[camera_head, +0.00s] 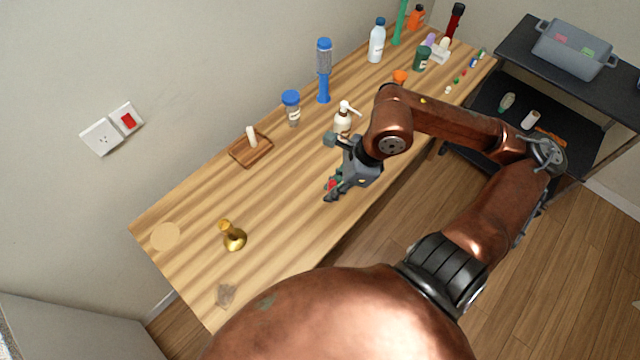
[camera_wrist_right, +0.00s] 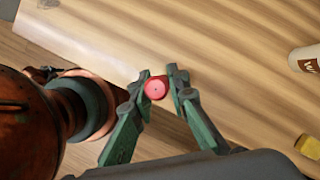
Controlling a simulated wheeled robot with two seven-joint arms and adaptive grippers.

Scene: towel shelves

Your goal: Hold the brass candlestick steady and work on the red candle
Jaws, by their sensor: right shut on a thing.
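The brass candlestick (camera_head: 233,238) stands on the near left part of the wooden table, with nothing gripping it. My right gripper (camera_head: 335,190) is above the table's front part, to the right of the candlestick and well apart from it. It is shut on the red candle (camera_wrist_right: 155,88), whose round end shows between the fingertips (camera_wrist_right: 160,84) in the right wrist view. In the head view only a little red of the candle (camera_head: 332,184) shows, as the fingers hide most of it. My left gripper is in neither view.
A brown tray with a white piece (camera_head: 251,152), a blue-capped jar (camera_head: 291,107) and a pump bottle (camera_head: 343,120) stand behind my right gripper. A pale round disc (camera_head: 165,236) lies at the left end. The table between candlestick and gripper is clear.

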